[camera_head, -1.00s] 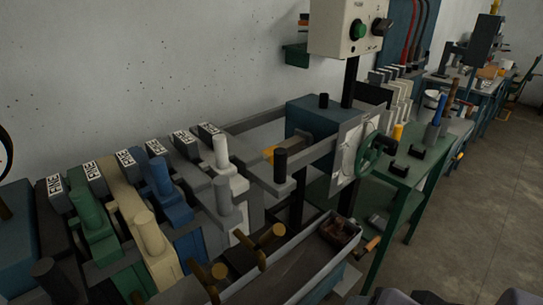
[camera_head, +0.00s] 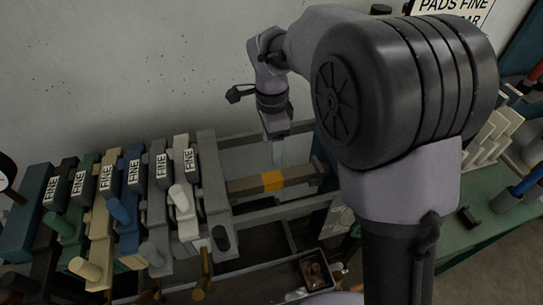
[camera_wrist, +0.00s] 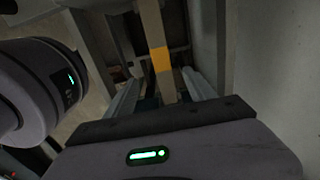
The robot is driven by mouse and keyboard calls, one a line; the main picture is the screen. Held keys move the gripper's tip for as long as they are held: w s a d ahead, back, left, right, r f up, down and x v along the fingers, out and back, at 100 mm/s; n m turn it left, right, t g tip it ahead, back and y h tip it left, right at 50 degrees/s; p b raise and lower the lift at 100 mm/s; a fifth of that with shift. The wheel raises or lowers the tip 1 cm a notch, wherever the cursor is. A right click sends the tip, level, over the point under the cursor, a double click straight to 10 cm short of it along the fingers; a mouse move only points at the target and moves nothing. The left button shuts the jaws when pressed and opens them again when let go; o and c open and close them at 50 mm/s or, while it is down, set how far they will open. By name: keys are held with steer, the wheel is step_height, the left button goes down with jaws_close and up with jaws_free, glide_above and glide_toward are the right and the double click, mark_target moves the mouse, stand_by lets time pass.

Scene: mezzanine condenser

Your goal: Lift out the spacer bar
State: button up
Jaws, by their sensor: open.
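The spacer bar (camera_head: 272,181) is a grey-brown bar with an orange-yellow band at its middle. It lies in the frame between the last grey block of the row and the right end. In the wrist view the bar (camera_wrist: 160,60) runs away from me, with its band just beyond the fingertips. My gripper (camera_head: 277,155) points down above and slightly behind the bar in the head view. Its two pale fingers (camera_wrist: 161,92) are open, one on each side of the bar's line, with nothing held. The depth gap between fingertips and bar is hard to judge.
A row of coloured blocks with handles (camera_head: 128,205) stands left of the bar, several labelled FINE. Metal rails (camera_head: 285,210) run in front of the bar. A small dark tray (camera_head: 317,270) sits at the front. The speckled wall (camera_head: 120,70) is close behind.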

steer(key=b, duration=0.2)
glide_toward(272, 177)
steer(key=f, duration=0.5)
steer(key=shift+s+f, duration=0.15)
steer(key=shift+s, duration=0.05)
step_height(272, 177, down, 5)
steer(key=shift+w+f+b, duration=0.1)
steer(key=shift+w+b, duration=0.05)
steer(key=shift+b, duration=0.8)
steer(key=shift+r, duration=0.2)
steer(key=shift+c, duration=0.2)
jaws_close()
